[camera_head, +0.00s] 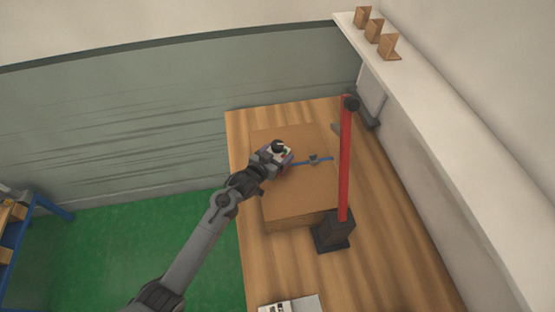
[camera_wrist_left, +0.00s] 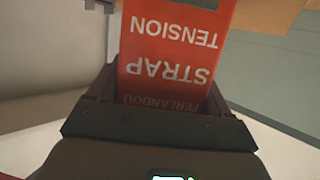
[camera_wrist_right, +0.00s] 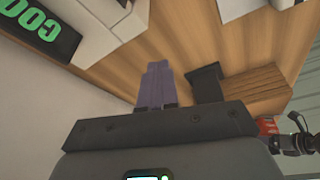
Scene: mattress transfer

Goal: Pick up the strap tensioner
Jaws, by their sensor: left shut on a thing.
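The strap tensioner (camera_wrist_left: 170,60) is a red piece with white lettering that reads "STRAP TENSION". It is between the jaws of my left gripper in the left wrist view. In the head view my left gripper (camera_head: 284,156) is over the brown box (camera_head: 300,195), shut on the tensioner, which is mostly hidden there. It also shows as a small red patch at the right edge of the right wrist view (camera_wrist_right: 268,125). My right gripper (camera_wrist_right: 156,85) has its purple fingers together, with nothing visible between them. A blue strap (camera_head: 325,159) with a dark buckle lies across the box.
A red post (camera_head: 346,160) with a black base (camera_head: 334,230) is at the box's right side. The wooden table (camera_head: 385,240) is bare to the right. A white ledge (camera_head: 430,120) with small brown pieces runs along the right wall. White papers (camera_head: 300,303) lie at the front.

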